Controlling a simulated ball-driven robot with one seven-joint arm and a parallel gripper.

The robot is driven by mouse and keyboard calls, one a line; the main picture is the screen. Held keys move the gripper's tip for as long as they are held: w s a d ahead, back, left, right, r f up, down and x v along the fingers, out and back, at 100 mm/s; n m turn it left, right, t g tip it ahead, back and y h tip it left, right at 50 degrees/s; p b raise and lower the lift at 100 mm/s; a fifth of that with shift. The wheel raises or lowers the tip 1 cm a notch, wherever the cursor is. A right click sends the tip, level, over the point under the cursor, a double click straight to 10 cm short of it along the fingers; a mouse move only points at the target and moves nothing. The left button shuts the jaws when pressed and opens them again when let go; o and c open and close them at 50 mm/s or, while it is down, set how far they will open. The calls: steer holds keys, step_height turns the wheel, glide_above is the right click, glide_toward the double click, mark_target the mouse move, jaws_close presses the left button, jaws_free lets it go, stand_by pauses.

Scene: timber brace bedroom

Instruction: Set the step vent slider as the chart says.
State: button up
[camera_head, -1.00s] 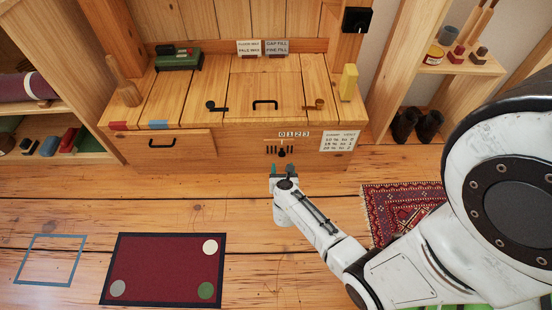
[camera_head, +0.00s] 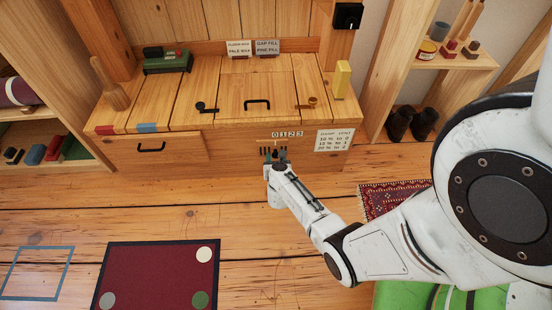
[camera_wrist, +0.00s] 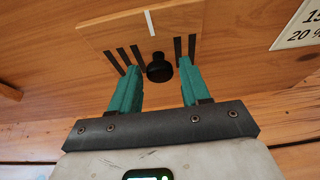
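The step vent slider, a black knob (camera_wrist: 159,67) on a wooden plate with dark slots (camera_wrist: 124,57), sits on the front of the wooden step. A white mark shows above the knob. The scale label "0 1 2 3" (camera_head: 287,134) is above the plate in the head view. The chart (camera_head: 334,139), a white card with several lines of small text, is to its right; its edge also shows in the wrist view (camera_wrist: 300,25). My gripper (camera_wrist: 160,84) is open, its teal fingers on either side of the knob with gaps; contact is not visible.
A drawer with a black handle (camera_head: 151,149) is left of the vent. The step top holds a green device (camera_head: 168,61), two label cards and a yellow block (camera_head: 342,79). A red mat (camera_head: 158,275) and patterned rug (camera_head: 393,198) lie on the floor.

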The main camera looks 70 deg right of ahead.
jaws_close()
stand_by(0.3)
steer(key=s+d, duration=0.2)
steer(key=s, duration=0.3)
steer(key=shift+s+d+p, duration=0.15)
steer(key=shift+s+p, duration=0.2)
steer(key=shift+p, duration=0.1)
steer(key=shift+o, duration=1.3)
jaws_free()
steer(key=p+v, duration=0.4)
steer(key=v, duration=0.6)
steer(key=shift+a+r, duration=0.2)
steer(key=shift+a, duration=0.15)
